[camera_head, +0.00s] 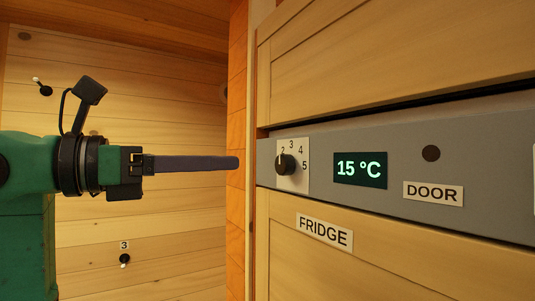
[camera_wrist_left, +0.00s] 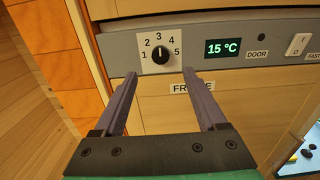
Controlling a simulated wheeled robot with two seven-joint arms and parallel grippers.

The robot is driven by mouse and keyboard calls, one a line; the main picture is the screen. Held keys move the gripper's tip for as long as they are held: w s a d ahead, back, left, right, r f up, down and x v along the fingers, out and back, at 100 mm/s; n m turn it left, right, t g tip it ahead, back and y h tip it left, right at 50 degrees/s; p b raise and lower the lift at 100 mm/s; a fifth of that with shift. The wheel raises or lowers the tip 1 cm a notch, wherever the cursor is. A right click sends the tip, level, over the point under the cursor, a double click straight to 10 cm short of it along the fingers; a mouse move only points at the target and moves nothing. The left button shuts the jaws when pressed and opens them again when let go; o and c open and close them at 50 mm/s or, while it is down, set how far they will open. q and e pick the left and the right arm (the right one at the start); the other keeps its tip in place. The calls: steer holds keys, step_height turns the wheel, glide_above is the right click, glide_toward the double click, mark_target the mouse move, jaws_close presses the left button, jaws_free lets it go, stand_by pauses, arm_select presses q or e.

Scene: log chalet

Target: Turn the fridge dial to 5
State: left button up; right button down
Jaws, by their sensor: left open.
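The fridge dial (camera_head: 285,164) is a black round knob on a white plate marked with numbers up to 5, on the grey panel. It also shows in the wrist view (camera_wrist_left: 160,54), where its pale pointer line appears to point up at about 3. My left gripper (camera_head: 237,162) reaches in from the left, its fingertips just left of the panel's edge in the head view. In the wrist view the left gripper (camera_wrist_left: 160,73) is open and empty, its fingers spread below the dial and apart from it. My right gripper is not in view.
A green-lit display (camera_head: 360,170) reads 15 °C right of the dial. Beyond it are a dark round spot and a DOOR label (camera_head: 433,194); a white switch (camera_wrist_left: 298,44) sits farther right. A FRIDGE label (camera_head: 324,231) is below. Wall hooks (camera_head: 125,259) are at left.

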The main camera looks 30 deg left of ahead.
mark_target(280, 163)
arm_select(q)
steer(key=p+x, duration=0.1)
steer(key=x, duration=0.5)
steer(key=shift+w+d, duration=0.2)
steer(key=p+x, duration=0.1)
steer(key=x, duration=0.2)
steer(key=shift+w+d+f, duration=0.1)
steer(key=shift+w+d, duration=0.1)
steer(key=shift+w, duration=0.25)
steer(key=shift+s+a, duration=0.1)
steer(key=shift+s, duration=0.1)
steer(key=shift+w, duration=0.1)
jaws_close()
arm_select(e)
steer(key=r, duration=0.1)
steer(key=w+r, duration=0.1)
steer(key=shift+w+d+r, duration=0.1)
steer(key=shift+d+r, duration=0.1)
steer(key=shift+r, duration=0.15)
